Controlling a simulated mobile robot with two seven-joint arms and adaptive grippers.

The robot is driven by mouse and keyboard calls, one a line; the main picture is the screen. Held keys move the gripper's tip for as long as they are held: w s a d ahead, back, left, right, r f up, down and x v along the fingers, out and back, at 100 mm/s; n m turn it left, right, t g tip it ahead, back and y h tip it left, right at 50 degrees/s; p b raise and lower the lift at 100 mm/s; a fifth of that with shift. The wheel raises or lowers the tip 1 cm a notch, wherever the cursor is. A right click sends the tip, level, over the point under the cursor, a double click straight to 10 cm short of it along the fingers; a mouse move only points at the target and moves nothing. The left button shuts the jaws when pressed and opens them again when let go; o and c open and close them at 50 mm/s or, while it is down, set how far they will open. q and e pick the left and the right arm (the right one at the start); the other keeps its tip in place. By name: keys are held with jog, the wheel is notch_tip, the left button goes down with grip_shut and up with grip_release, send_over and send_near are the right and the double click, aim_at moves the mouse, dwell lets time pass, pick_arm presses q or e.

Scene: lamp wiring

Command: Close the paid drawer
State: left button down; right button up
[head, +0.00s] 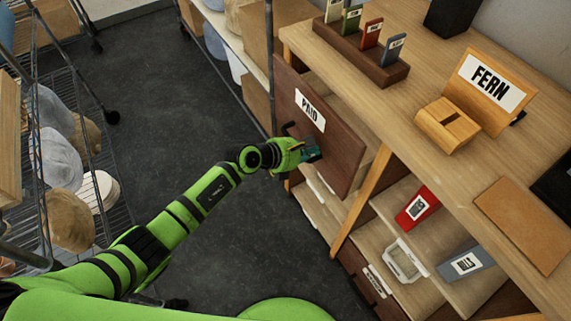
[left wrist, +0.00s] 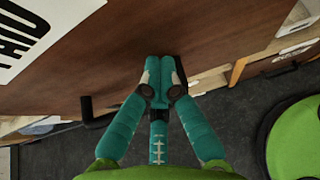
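The paid drawer (head: 335,145) has a brown front with a white PAID label (head: 310,110). It stands pulled out from the wooden cabinet in the head view. Its front also fills the upper part of the left wrist view (left wrist: 120,60). A dark handle (head: 288,127) sticks out below the label. My left gripper (head: 311,149) is at the drawer front beside the handle. In the left wrist view its teal fingers (left wrist: 162,82) are brought together against or just short of the front. I see no handle clearly between them. My right gripper is out of view.
The counter top holds a FERN sign (head: 490,82), a wooden block with a slot (head: 447,125) and a rack of colored tags (head: 355,50). Open shelves below hold a red box (head: 417,207) and a grey box (head: 465,264). A wire rack (head: 75,130) stands left; dark floor between is clear.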

pick_arm(q)
jog(key=w+d+b, duration=0.2)
jog(key=w+d, duration=0.2)
jog(key=d, duration=0.1)
jog(key=shift+d, duration=0.35)
jog(key=shift+w+r, duration=0.1)
jog(key=shift+r, duration=0.05)
